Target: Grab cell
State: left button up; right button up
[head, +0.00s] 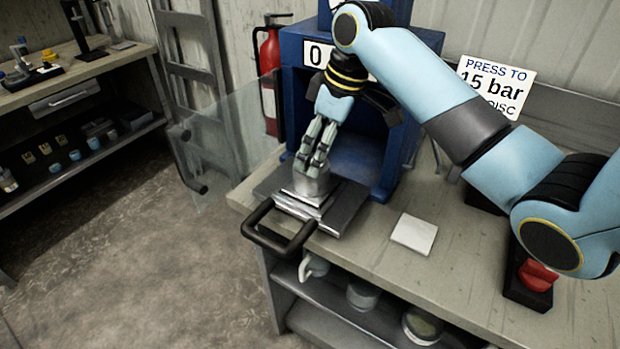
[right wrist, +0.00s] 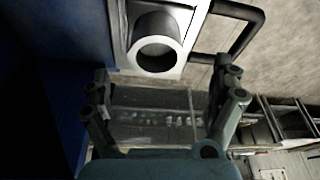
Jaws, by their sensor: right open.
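The cell is a short grey metal cylinder (head: 313,183) with an open, hollow top. It stands upright on a square plate on the press's pulled-out tray (head: 342,212). My right gripper (head: 312,164) points down at the cell from above, its fingers overlapping the cell's upper edge in the head view. In the right wrist view the cell (right wrist: 183,48) lies towards the top of the picture, beyond the open fingertips (right wrist: 164,80) and not between them. Nothing is held. My left gripper is in neither view.
The blue press (head: 365,160) stands right behind the tray. A black handle (head: 282,240) sticks out in front. A clear guard panel (head: 230,140) stands at the left. A white tile (head: 414,233) and a red button (head: 537,275) are on the bench, with clear surface between them.

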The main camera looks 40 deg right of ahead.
jog(key=shift+w+f, duration=0.2)
jog(key=shift+f, duration=0.2)
jog(key=p+x, duration=0.1)
jog(key=x, duration=0.3)
jog(key=shift+w+f, duration=0.25)
jog(key=shift+f, duration=0.15)
jog(key=shift+c, duration=0.9)
jog(key=c, duration=1.6)
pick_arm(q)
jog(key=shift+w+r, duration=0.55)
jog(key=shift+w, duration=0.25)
pick_arm(e)
jog(key=shift+w+r, duration=0.15)
